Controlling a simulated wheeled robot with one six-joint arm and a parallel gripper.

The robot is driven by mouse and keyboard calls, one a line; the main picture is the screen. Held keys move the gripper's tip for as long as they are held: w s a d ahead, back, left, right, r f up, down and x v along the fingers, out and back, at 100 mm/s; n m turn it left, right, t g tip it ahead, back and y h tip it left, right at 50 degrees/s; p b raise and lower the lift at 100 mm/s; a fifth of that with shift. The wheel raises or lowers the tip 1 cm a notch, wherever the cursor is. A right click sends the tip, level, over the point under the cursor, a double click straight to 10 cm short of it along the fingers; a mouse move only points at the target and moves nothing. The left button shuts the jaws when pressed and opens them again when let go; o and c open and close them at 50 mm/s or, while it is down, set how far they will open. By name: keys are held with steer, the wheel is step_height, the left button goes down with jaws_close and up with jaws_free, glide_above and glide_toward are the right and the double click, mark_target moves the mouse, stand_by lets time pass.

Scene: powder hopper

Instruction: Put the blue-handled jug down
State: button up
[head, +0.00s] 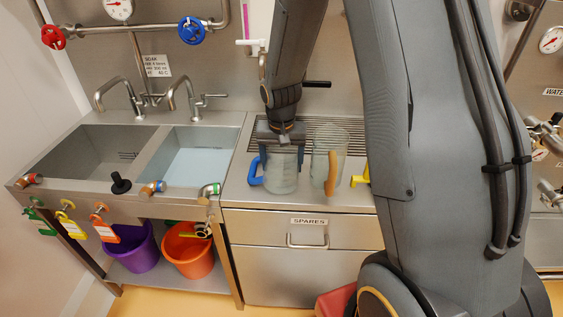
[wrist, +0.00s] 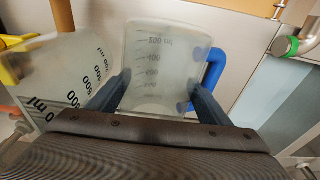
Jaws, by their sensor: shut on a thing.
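The blue-handled jug (head: 281,171) is a clear graduated jug at the left of the ribbed drainer area on the steel counter. Its blue handle (head: 255,171) points left in the head view. My gripper (head: 281,140) comes down from above and is shut on the jug near its rim. In the wrist view the jug (wrist: 160,62) stands between the two fingers, with its blue handle at right. The jug looks upright, its base at or very close to the counter; I cannot tell if it touches.
An orange-handled jug (head: 322,155) stands close by on the right, and shows in the wrist view (wrist: 62,85). A yellow handle (head: 361,177) shows further right, partly behind my arm. A two-basin sink (head: 190,160) lies left. Counter (head: 300,199) in front is clear.

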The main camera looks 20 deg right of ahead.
steer(key=o, duration=0.8)
steer(key=shift+f, duration=0.1)
steer(key=o, duration=0.4)
steer(key=shift+o, duration=0.2)
